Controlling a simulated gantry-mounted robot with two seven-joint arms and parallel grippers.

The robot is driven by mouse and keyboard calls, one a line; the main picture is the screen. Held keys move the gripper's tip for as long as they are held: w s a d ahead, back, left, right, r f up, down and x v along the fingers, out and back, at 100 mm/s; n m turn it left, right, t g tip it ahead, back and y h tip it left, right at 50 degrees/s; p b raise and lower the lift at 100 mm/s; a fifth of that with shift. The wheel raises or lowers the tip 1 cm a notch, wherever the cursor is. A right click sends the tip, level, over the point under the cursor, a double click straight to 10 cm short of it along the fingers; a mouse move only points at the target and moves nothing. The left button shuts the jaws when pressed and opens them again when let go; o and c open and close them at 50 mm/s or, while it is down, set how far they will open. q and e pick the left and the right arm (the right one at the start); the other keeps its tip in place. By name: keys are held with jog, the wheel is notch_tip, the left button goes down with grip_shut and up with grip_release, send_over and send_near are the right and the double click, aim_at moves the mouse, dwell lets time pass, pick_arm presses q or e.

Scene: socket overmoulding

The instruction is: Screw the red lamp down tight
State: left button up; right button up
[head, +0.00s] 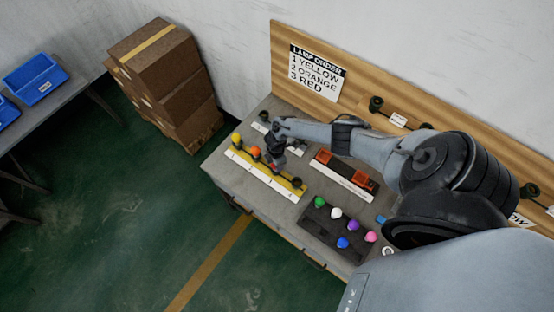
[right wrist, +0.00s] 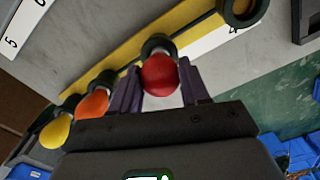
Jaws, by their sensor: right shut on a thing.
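The red lamp (right wrist: 160,75) sits between the two purple fingers of my right gripper (right wrist: 159,88), which is shut on it. Its base is at a dark socket ring (right wrist: 157,44) on the yellow strip (right wrist: 190,38); I cannot tell how deeply it is seated. In the head view my right gripper (head: 274,160) is over the third position of the strip and mostly hides the lamp. The yellow lamp (head: 236,138) and the orange lamp (head: 255,152) stand in the sockets beside it. My left gripper is not in view.
An empty socket (head: 297,183) is at the strip's right end. A dark tray (head: 318,229) holds green, white, purple, blue and pink lamps. A black holder with orange blocks (head: 328,158) lies behind. A lamp order sign (head: 318,73) reads yellow, orange, red.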

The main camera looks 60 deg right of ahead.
jog(key=shift+m, duration=0.4)
jog(key=o, duration=0.5)
jog(key=shift+m+p, duration=0.4)
jog(key=shift+m, duration=0.2)
jog(key=shift+c, duration=0.2)
jog(key=o, duration=0.5)
